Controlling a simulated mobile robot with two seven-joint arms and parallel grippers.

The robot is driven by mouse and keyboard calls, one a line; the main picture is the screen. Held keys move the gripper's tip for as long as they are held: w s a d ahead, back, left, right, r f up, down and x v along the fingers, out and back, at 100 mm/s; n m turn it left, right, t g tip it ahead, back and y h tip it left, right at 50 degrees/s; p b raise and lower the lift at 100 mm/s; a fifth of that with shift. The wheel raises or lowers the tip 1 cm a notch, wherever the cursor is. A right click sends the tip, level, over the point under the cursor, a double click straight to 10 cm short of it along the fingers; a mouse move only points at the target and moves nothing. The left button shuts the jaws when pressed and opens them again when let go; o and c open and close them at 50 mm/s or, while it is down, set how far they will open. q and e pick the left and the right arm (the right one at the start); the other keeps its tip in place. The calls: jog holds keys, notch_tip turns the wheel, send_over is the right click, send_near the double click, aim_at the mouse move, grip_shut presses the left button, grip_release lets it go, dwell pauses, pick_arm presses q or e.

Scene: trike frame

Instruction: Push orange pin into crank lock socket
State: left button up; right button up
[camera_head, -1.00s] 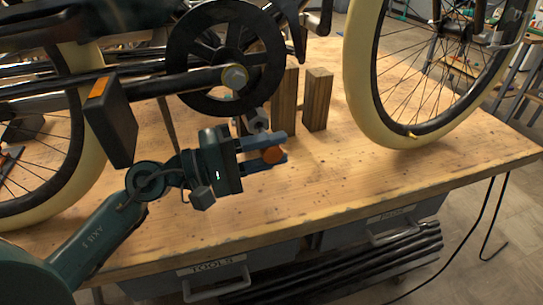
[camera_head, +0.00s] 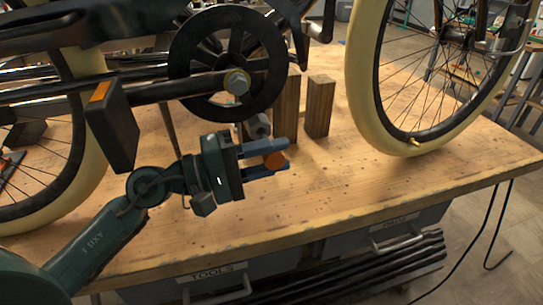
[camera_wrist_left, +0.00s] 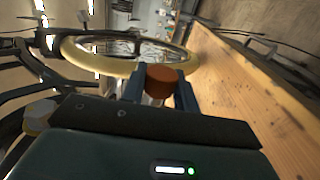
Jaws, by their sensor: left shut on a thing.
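The orange pin (camera_head: 274,159) is held between the blue fingers of my left gripper (camera_head: 286,155), above the table and below the crank's black chainring (camera_head: 189,88). In the left wrist view the orange pin end (camera_wrist_left: 160,73) shows between the two fingers of the left gripper (camera_wrist_left: 157,80). A grey cylindrical fitting (camera_head: 257,126) hangs under the chainring, just above and left of the pin, with a visible gap. I cannot tell whether it is the crank lock socket. No socket opening is clearly visible. My right gripper is out of view.
Two upright wooden blocks (camera_head: 319,106) stand behind the gripper. The trike's cream-tyred wheel (camera_head: 366,90) is at right. The wooden table (camera_head: 350,195) is clear in front and at right.

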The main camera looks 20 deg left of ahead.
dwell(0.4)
pick_arm(q)
jog(key=shift+b, duration=0.35)
jog(key=shift+b, duration=0.3)
dwell(0.4)
dwell(0.4)
jog(key=shift+w+a+f+b, duration=0.1)
jog(key=shift+w+a+b, duration=0.15)
jog(key=shift+w+b, duration=0.2)
jog(key=shift+w+a+b, duration=0.2)
jog(key=shift+b, duration=0.1)
jog(key=shift+w+a+b, duration=0.5)
jog(key=shift+w+b, duration=0.3)
jog(key=shift+b, duration=0.1)
jog(key=shift+w+a+b, duration=0.3)
jog(key=shift+w+b, duration=0.1)
jog(key=shift+b, duration=0.1)
